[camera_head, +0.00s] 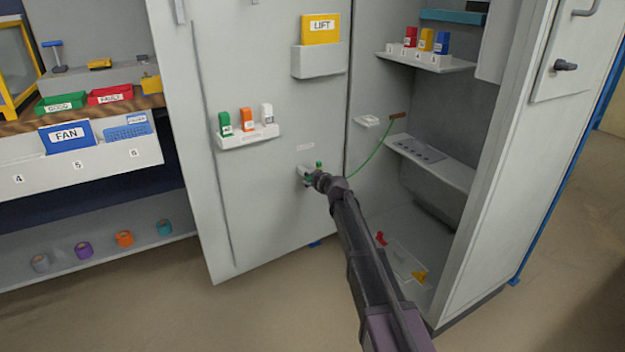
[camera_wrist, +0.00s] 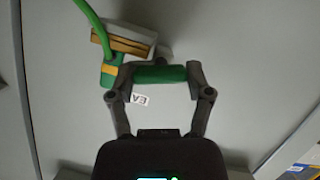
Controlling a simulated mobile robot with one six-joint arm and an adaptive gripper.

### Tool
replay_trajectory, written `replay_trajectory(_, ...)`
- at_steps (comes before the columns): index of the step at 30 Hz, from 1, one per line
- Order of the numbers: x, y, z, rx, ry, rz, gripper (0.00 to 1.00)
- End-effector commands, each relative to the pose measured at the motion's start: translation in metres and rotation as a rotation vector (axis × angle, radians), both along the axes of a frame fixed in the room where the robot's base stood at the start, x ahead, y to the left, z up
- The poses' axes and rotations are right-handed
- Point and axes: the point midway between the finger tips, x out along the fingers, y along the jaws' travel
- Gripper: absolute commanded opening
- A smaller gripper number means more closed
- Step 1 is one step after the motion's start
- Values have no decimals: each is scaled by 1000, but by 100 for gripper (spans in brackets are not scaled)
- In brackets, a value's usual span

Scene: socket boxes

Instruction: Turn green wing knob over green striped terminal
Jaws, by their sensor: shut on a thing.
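The green wing knob (camera_wrist: 160,74) is a green bar between my gripper's two fingertips in the wrist view. My gripper (camera_wrist: 152,76) is shut on it, one fingertip at each end. The green terminal with a yellow stripe (camera_wrist: 108,73) is just left of the knob, below a grey and brown block (camera_wrist: 124,40). A green cable (camera_wrist: 88,14) runs up from there. In the head view my gripper (camera_head: 312,175) is at the cabinet door's inner face, with a small green part (camera_head: 319,165) showing above it. The knob itself is mostly hidden there.
The open cabinet door (camera_head: 270,210) carries a small shelf (camera_head: 248,137) with several coloured blocks above my gripper. The green cable (camera_head: 375,152) spans from the cabinet's interior towards the door. A tag marked EA (camera_wrist: 139,99) is below the knob.

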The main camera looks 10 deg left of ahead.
Motion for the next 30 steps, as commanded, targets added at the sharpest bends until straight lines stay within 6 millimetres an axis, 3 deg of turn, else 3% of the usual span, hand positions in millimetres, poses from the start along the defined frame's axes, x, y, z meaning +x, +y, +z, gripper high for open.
replay_trajectory(2, 1, -1, 0, -1, -2, -2, 18)
replay_trajectory(3, 1, -1, 0, -1, -2, -2, 72)
replay_trajectory(6, 1, -1, 0, -1, -2, -2, 100)
replay_trajectory(22, 0, -1, 0, -10, -9, -1, 100)
replay_trajectory(30, -1, 0, -2, -103, -83, 0, 100)
